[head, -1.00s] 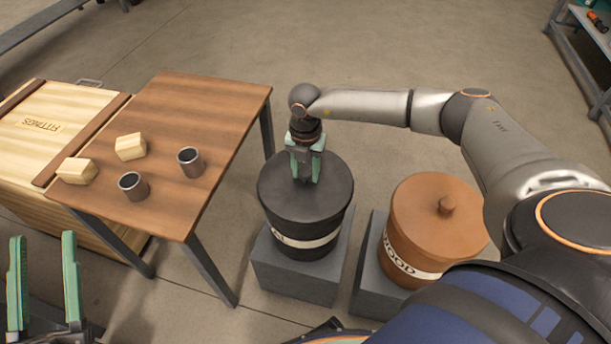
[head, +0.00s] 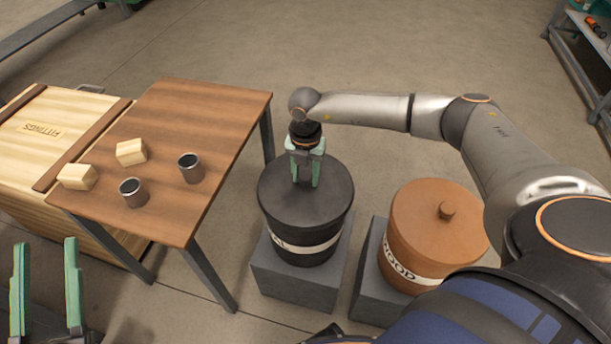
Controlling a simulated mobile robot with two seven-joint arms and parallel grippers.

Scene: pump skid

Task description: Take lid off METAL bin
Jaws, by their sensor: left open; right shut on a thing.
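The black bin (head: 303,253) stands on a grey block, with a pale label band on its side that is only partly readable. Its round dark lid (head: 325,200) sits on top and looks level. My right gripper (head: 305,184) reaches in from the right and points down at the middle of the lid. Its green fingers are shut on the lid's knob, which they hide. My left gripper (head: 46,290) is at the lower left, open and empty, well away from the bin.
A brown bin (head: 425,235) labelled WOOD, with its knobbed lid on, stands to the right. A wooden table (head: 215,115) at the left holds two wooden blocks (head: 131,152) and two metal cups (head: 191,168). A FITTINGS crate (head: 45,125) stands beside it. Floor behind the bins is clear.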

